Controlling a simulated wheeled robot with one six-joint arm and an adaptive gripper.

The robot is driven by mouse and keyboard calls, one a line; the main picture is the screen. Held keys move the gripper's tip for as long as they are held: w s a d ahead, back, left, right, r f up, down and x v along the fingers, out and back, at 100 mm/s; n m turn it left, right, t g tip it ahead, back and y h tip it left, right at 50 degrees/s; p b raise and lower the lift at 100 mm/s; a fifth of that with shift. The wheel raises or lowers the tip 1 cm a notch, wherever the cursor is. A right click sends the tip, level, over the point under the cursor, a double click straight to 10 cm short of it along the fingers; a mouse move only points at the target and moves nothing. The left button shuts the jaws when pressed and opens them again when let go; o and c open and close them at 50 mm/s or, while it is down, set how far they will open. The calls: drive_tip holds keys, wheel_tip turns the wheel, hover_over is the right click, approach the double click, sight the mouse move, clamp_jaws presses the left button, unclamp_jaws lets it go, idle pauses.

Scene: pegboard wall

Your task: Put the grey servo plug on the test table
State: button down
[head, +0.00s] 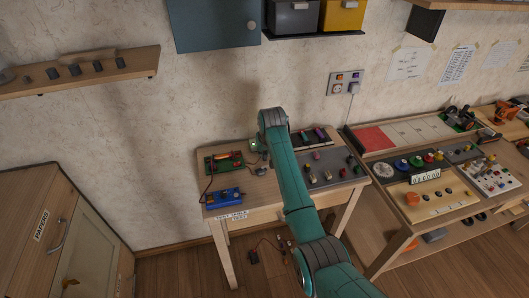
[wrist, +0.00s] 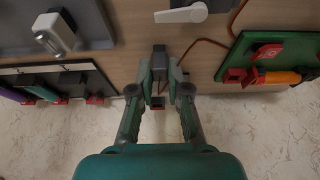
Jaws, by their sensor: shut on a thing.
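The grey servo plug (wrist: 159,58) is a small dark grey block between my fingertips in the wrist view, with a little orange-red part showing below it. My gripper (wrist: 160,76) is shut on it, above the wooden top of the test table (wrist: 130,43). In the head view the test table (head: 256,189) stands against the wall with a label on its front edge. My arm hides most of my gripper and the plug there. I cannot tell whether the plug touches the table top.
A green circuit board (head: 223,162) and a blue box (head: 224,196) with wires occupy the table's left side. A grey panel (head: 330,171) and a dark rack (head: 311,138) fill its right side. A second bench (head: 425,190) stands to the right, and a cabinet (head: 62,225) to the left.

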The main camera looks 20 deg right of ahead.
drive_tip(key=c, duration=1.1)
unclamp_jaws()
drive_tip(key=shift+f, duration=0.1)
drive_tip(key=shift+c, duration=0.2)
drive_tip(key=v, duration=1.2)
